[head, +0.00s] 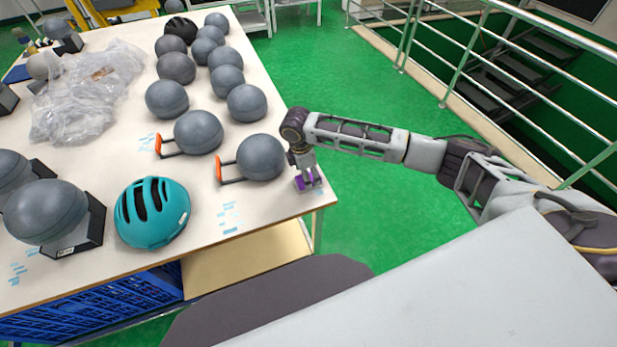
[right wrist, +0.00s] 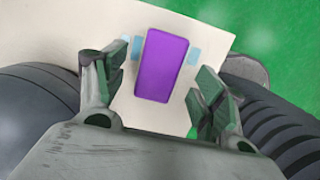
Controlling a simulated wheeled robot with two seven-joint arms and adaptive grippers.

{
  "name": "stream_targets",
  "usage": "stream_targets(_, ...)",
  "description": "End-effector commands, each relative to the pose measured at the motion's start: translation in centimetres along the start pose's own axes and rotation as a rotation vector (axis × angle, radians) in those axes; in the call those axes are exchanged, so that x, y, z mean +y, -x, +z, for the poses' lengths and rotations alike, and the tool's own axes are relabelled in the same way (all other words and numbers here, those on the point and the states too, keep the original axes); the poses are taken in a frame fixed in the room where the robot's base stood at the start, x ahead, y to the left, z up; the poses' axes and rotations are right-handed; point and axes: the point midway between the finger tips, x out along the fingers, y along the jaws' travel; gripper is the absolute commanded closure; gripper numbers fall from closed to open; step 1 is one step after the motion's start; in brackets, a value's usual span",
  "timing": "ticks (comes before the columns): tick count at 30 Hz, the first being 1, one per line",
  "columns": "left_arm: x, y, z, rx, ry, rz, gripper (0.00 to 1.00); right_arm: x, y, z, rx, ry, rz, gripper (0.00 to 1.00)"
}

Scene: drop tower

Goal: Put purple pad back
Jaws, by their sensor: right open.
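The purple pad (head: 304,183) lies on the white table near its right corner. In the right wrist view the purple pad (right wrist: 161,66) shows as a flat upright rectangle, with light blue marks on the table at both sides of it. My right gripper (head: 306,178) is right above the pad, pointing down. In the wrist view its open fingers (right wrist: 160,88) stand apart on either side of the pad's near part. I cannot tell whether they touch it. My left gripper is not in view.
A grey ball with an orange-ended handle (head: 262,157) sits just left of my right gripper. More grey balls, a teal helmet (head: 152,212) and clear plastic bags (head: 88,95) cover the white table (head: 262,212). Green floor lies beyond the table's right edge.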

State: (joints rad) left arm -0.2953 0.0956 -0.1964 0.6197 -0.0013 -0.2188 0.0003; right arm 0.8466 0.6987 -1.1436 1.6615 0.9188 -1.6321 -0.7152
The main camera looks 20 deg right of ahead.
Motion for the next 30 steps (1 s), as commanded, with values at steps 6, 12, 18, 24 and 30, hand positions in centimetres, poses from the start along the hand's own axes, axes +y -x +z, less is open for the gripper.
stream_targets(6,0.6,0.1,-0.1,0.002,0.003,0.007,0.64,0.1,3.4,0.0,0.001,0.0,0.002,0.3)
stream_targets(12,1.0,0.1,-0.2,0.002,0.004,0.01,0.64,0.1,6.2,0.0,0.001,0.0,0.002,0.3)
stream_targets(18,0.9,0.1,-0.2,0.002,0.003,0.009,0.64,0.1,8.1,0.0,0.0,-0.001,0.0,0.3)
stream_targets(24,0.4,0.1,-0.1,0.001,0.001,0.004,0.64,0.0,8.7,0.0,0.0,-0.001,-0.001,0.3)
stream_targets(30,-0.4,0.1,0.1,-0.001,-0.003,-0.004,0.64,0.0,8.7,0.0,0.0,-0.001,-0.001,0.3)
